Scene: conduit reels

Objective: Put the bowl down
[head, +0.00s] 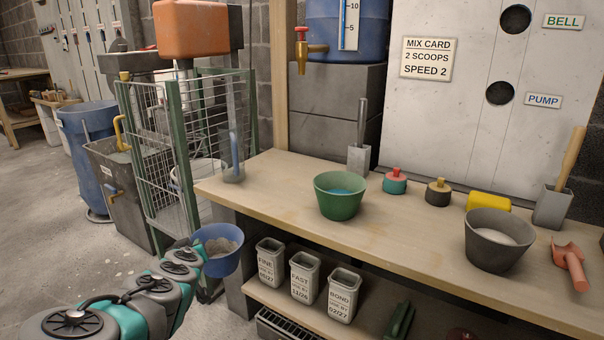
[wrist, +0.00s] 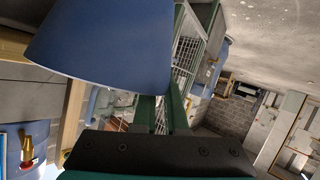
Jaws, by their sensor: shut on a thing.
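The blue bowl (head: 225,263) holds a grey powder or mix and hangs in the air, roughly level, in front of the bench's left end. My gripper (head: 199,257) is shut on its left side; the fingertips are hard to make out in the head view. In the wrist view the bowl's blue outer wall (wrist: 100,50) fills the upper left, at the end of my gripper (wrist: 163,98). The workbench (head: 270,180) stands to the right, its top higher than the bowl.
On the bench stand a green bowl (head: 338,200) with blue liquid, a dark grey bowl (head: 494,250) and a pink scoop (head: 570,262). A wire cage (head: 155,165) stands behind. The bench's left and front middle are bare.

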